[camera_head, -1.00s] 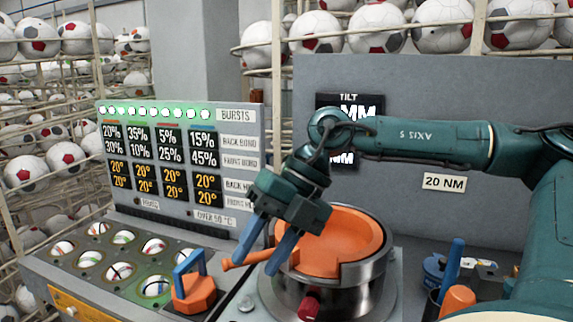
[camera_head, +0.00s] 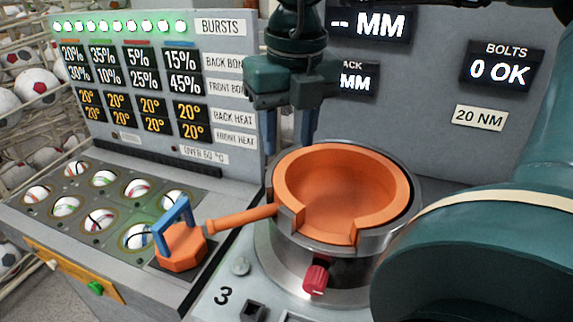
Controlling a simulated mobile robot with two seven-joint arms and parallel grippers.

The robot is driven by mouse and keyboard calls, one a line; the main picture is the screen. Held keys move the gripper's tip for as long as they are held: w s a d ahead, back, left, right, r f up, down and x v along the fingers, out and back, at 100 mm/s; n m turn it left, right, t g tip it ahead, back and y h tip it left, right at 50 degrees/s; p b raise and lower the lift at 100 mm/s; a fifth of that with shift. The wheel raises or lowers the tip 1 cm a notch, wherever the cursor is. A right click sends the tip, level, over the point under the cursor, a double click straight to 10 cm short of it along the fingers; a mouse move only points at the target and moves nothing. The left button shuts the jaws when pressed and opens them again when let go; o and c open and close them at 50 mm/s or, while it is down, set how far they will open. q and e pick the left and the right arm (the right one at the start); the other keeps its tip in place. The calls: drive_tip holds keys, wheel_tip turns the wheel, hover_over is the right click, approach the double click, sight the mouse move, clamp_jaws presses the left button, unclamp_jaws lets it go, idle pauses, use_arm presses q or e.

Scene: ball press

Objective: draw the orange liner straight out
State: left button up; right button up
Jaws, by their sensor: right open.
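The orange liner (camera_head: 330,195) sits inside the round steel pot (camera_head: 290,245). It is a bowl-like ring with a gap at its front, where an orange rod (camera_head: 240,218) shows at its left side. The rod reaches to an orange block with a blue handle (camera_head: 181,247) at the left. My right gripper (camera_head: 290,142) is open and empty, pointing down behind the liner's back left rim. Its blue fingers are apart, and the fingertips are partly hidden by the rim or close to it. My left gripper is not in view.
A tray with several small balls in round sockets (camera_head: 97,222) lies at the left. A display panel (camera_head: 140,85) stands behind it. A red knob (camera_head: 316,276) sticks out from the pot's front. My right arm fills the right side.

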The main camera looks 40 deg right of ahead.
sight(285, 193)
drive_tip(key=f, duration=0.3)
drive_tip(key=w+f, duration=0.1)
drive_tip(key=f, duration=0.6)
drive_tip(key=shift+w+d+f, duration=0.1)
drive_tip(key=shift+w+d, duration=0.05)
drive_tip(key=shift+d, duration=0.1)
drive_tip(key=shift+c, duration=0.3)
clamp_jaws()
